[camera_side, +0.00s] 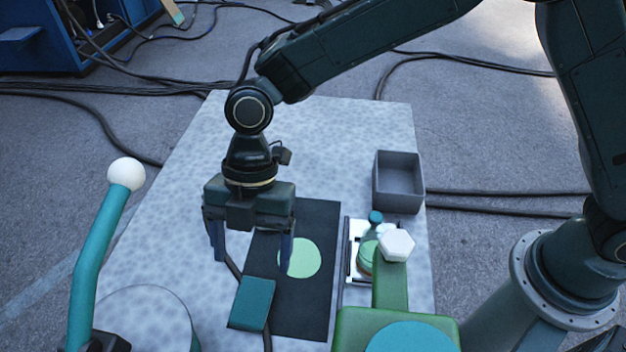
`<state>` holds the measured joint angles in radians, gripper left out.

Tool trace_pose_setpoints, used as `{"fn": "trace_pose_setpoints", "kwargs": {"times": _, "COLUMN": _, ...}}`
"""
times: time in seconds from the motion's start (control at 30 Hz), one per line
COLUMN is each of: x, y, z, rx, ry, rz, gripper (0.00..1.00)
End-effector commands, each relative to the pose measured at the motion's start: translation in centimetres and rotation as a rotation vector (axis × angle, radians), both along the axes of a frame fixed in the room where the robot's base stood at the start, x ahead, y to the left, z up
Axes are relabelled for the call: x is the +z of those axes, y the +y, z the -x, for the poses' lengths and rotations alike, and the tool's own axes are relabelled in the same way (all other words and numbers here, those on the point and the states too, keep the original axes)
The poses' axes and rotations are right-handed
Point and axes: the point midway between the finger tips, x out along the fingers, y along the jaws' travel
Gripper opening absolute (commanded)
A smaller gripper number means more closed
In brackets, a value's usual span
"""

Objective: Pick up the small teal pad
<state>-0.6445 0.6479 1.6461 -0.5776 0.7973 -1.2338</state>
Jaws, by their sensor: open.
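The small teal pad (250,303) is a flat square block at the front of the table, overlapping the left edge of a black mat (318,220) in the picture. A dark cable runs beside and behind it. My gripper (250,255) points down with its two fingers spread apart. Nothing shows between them. The fingertips appear just behind and above the pad in this view. I cannot tell their exact height over the table.
A light green disc (305,258) lies on the mat. A grey open box (398,182) stands at the right. A green device with a white hexagonal knob (396,245) is front right. A teal lever with a white ball (126,174) rises at the left. The table's left rear is clear.

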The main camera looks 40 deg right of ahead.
Motion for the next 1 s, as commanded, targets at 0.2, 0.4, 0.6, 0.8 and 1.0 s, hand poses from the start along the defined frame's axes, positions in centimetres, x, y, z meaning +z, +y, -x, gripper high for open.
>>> {"fn": "trace_pose_setpoints", "kwargs": {"times": 0.2, "x": -2.8, "y": 0.8, "z": 0.8, "rx": 0.001, "ry": 0.002, "rz": 0.002, "gripper": 0.78}}
{"fn": "trace_pose_setpoints", "kwargs": {"times": 0.4, "x": -3.6, "y": 1.1, "z": 1.0, "rx": 0.000, "ry": 0.000, "rz": 0.000, "gripper": 0.78}}
{"fn": "trace_pose_setpoints", "kwargs": {"times": 0.6, "x": -3.7, "y": 1.1, "z": 1.0, "rx": 0.000, "ry": 0.001, "rz": 0.001, "gripper": 0.78}}
{"fn": "trace_pose_setpoints", "kwargs": {"times": 0.8, "x": -5.2, "y": 1.5, "z": 1.2, "rx": -0.001, "ry": 0.001, "rz": 0.002, "gripper": 0.78}}
{"fn": "trace_pose_setpoints", "kwargs": {"times": 1.0, "x": -7.4, "y": 2.2, "z": 1.6, "rx": 0.001, "ry": 0.002, "rz": 0.002, "gripper": 0.78}}
